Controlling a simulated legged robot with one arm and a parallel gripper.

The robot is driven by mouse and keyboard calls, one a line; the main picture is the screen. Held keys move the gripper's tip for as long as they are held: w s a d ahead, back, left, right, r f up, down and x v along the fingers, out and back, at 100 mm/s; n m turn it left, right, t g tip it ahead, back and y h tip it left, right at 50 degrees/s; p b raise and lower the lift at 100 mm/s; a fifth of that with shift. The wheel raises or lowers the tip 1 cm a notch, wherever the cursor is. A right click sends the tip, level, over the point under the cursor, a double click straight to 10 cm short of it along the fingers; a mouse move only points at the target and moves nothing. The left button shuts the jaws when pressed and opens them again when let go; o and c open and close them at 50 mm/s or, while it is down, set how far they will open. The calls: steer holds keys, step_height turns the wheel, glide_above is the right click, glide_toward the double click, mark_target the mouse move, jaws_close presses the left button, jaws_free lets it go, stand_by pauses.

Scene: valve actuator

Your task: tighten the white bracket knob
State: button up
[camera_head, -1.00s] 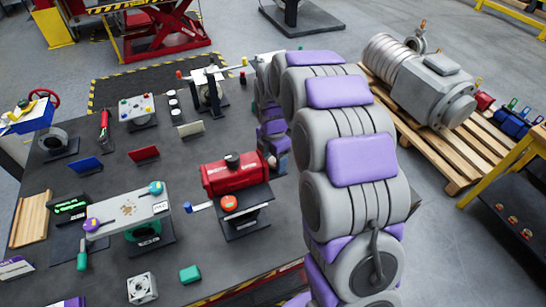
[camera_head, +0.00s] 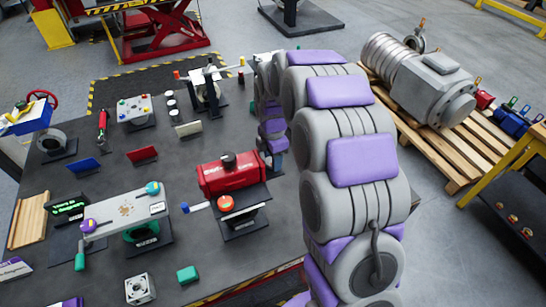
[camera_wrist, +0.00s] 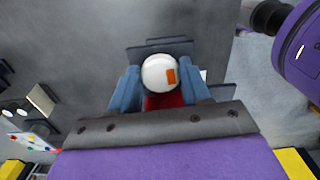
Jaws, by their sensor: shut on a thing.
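The white knob (camera_wrist: 158,74) is round, with an orange mark on its right side, in the middle of the wrist view. My gripper (camera_wrist: 160,88) has its two blue fingers on the left and right of the knob, shut on it. Something red (camera_wrist: 163,101) shows just below the knob, between the fingers. Dark flat parts (camera_wrist: 160,45) show behind the knob. In the head view my own purple and grey arm fills the middle right, and I cannot make out the gripper or the knob there.
The dark table holds a red actuator (camera_head: 229,174), a button box (camera_head: 135,110), a pale plate with coloured knobs (camera_head: 126,211) and a white-topped stand (camera_head: 206,84). A pallet with a large grey machine (camera_head: 433,87) stands to the right. A yellow-framed bench (camera_head: 515,185) stands lower right.

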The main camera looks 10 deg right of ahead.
steer(key=shift+m, duration=0.4)
steer(key=o, duration=1.1)
steer(key=shift+a, duration=0.25)
steer(key=shift+c, duration=0.2)
steer(key=shift+w+d+r, duration=0.1)
steer(key=shift+r, duration=0.35)
step_height(320, 180, up, 16)
steer(key=shift+r, duration=0.2)
